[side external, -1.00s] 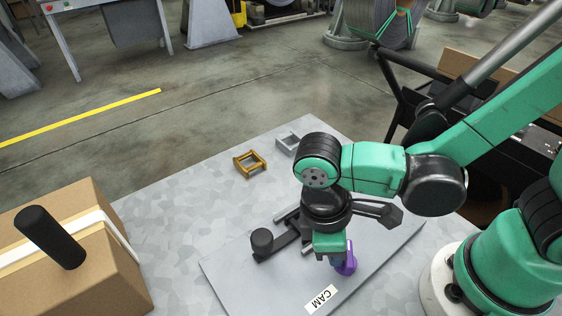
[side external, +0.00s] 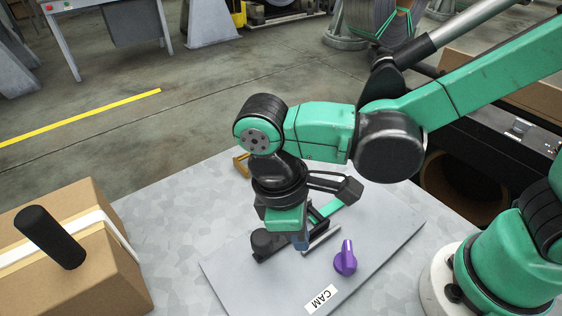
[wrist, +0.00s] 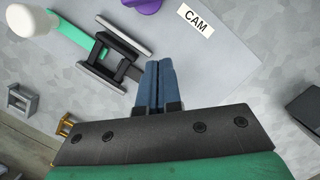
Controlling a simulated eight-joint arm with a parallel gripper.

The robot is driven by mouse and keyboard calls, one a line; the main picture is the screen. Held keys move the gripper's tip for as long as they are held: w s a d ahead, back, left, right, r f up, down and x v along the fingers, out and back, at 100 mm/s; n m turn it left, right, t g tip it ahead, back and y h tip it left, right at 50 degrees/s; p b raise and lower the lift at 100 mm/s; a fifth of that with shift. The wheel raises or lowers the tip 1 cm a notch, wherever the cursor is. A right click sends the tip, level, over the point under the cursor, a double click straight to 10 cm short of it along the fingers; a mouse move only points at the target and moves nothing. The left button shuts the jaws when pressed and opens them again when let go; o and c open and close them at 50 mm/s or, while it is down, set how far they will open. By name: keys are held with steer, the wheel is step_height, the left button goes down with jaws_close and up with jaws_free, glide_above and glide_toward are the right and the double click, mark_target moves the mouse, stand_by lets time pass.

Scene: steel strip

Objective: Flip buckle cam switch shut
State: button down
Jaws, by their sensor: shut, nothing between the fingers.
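The purple cam knob (side external: 346,258) stands on the grey panel (side external: 375,262), its narrow grip pointing up and back in the side view. Its edge shows at the top of the wrist view (wrist: 146,5). The white CAM label (side external: 322,299) lies nearer the front edge. Left of the knob is a black buckle (wrist: 118,55) with metal bars and a green strap (side external: 327,210). My gripper (side external: 301,242) is shut and empty over the buckle area, left of the purple knob. It hides part of the buckle; contact cannot be told.
A cardboard box (side external: 95,285) with a black cylinder on it stands at the left. A brass buckle frame (side external: 240,163) is behind my gripper, and a grey frame (wrist: 20,98) shows in the wrist view.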

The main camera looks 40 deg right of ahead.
mark_target(347, 259)
steer(key=v, duration=0.6)
steer(key=shift+a, duration=0.1)
steer(key=shift+s+a+r, duration=0.1)
steer(key=shift+a+r, duration=0.1)
steer(key=shift+a, duration=0.25)
steer(key=x, duration=0.9)
steer(key=shift+d+f, duration=0.1)
steer(key=shift+f, duration=0.05)
steer(key=shift+s+d+f, duration=0.15)
steer(key=shift+s+d, duration=0.4)
steer(key=shift+s+d+f, duration=0.15)
steer(key=shift+s+d, duration=0.35)
steer(key=shift+d, duration=0.05)
steer(key=shift+s+d, duration=0.45)
steer(key=shift+d, duration=0.05)
